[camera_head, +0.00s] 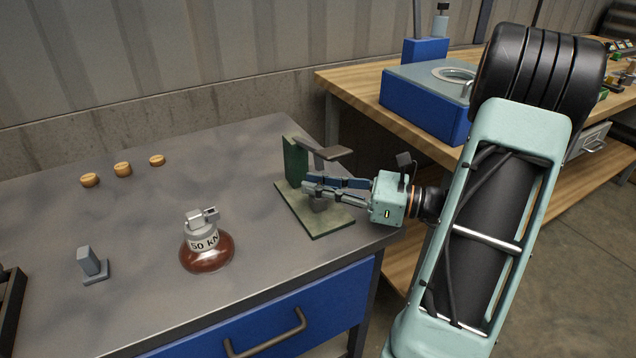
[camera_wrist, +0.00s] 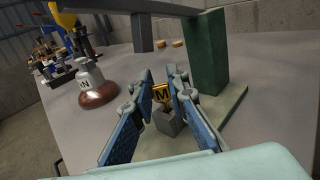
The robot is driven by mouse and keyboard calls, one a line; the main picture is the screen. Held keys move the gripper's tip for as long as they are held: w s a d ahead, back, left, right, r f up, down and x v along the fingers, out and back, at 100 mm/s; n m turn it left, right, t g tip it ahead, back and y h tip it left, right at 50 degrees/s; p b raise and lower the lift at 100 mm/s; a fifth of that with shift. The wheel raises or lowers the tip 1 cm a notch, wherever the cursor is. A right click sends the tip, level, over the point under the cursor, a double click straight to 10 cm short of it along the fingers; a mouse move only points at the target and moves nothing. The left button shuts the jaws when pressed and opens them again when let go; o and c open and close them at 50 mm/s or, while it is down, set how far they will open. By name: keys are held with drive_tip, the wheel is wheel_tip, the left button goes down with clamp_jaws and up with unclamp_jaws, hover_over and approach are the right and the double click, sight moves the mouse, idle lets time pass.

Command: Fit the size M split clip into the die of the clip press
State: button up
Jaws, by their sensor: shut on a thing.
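The clip press stands on the grey bench, with a green base plate (camera_head: 326,222), a green upright (camera_head: 295,160) and a dark arm (camera_head: 334,153) overhead. Its grey die block (camera_wrist: 168,123) sits on the plate and shows partly under my fingers in the head view (camera_head: 318,205). My gripper (camera_head: 314,187) reaches in from the right, under the press arm. In the wrist view its blue-padded fingers (camera_wrist: 163,88) are shut on the brassy split clip (camera_wrist: 161,93), marked M. The clip is at the top of the die; I cannot tell whether it is seated. Fingers hide it in the head view.
A brown insulator marked 50 KN (camera_head: 207,252) and a small grey stand (camera_head: 92,265) are on the bench at left. Several tan round pieces (camera_head: 122,169) lie behind them. A blue machine (camera_head: 427,98) stands on the wooden table at right.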

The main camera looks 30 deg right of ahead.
drive_tip(key=shift+f, duration=0.35)
drive_tip(key=o, duration=0.8)
drive_tip(key=v, duration=1.2)
